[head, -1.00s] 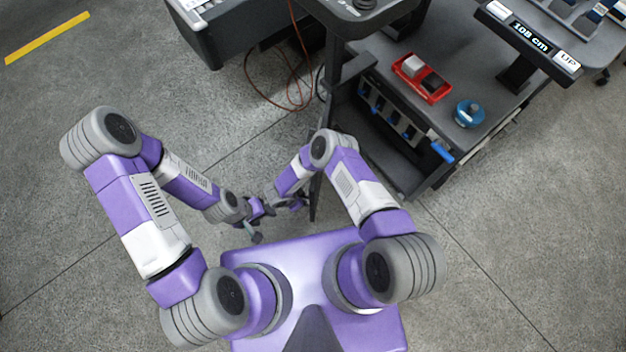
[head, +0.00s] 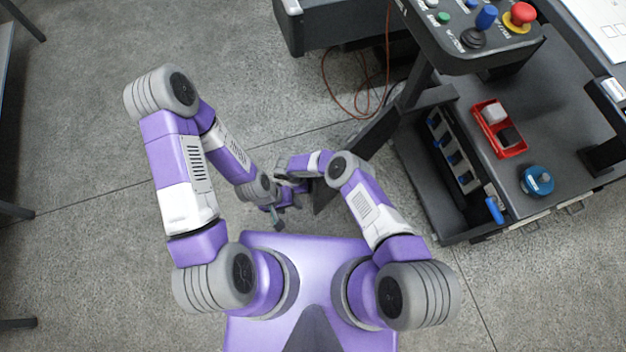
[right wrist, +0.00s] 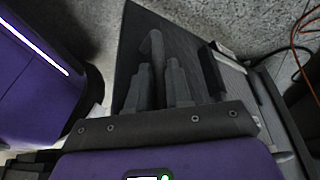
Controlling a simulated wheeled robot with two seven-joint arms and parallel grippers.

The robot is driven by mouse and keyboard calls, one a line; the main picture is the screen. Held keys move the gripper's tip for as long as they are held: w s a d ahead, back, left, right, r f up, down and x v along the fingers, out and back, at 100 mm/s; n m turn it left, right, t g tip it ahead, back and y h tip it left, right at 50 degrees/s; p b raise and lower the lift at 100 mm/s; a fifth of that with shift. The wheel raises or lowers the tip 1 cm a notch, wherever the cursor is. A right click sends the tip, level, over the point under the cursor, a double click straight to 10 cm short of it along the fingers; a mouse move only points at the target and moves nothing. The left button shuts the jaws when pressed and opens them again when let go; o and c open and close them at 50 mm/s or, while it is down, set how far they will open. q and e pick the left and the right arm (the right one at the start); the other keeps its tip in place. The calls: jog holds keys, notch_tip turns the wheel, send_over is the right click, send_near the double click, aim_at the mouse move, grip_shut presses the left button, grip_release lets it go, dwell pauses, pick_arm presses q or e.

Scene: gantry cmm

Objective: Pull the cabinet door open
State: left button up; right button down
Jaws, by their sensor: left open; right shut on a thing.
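The cabinet door (head: 368,138) is a dark panel standing swung out from the cabinet (head: 425,200) in the head view. It also fills the middle of the right wrist view (right wrist: 200,38). My right gripper (right wrist: 161,78) is shut on the door's dark bar handle (right wrist: 154,46), between its two fingers. In the head view the right gripper is at the door's free end, mostly hidden by my arm. My left gripper (head: 279,216) is open and empty, low and left of the door's free end.
A control panel (head: 470,30) with buttons and a joystick overhangs the cabinet. A red tray (head: 499,128) and a blue round object (head: 537,180) sit on the cabinet's top. A rack (head: 455,150) shows inside. An orange cable (head: 340,110) lies behind the door. Floor at left is clear.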

jog(key=shift+w+d, duration=0.15)
jog(key=shift+w, duration=0.1)
jog(key=c, duration=1.1)
grip_release()
jog(key=shift+s, duration=0.1)
jog(key=shift+r, duration=0.1)
jog(key=p+v, duration=0.2)
jog(key=v, duration=0.5)
jog(key=shift+r+p, duration=0.15)
jog(key=shift+p, duration=0.15)
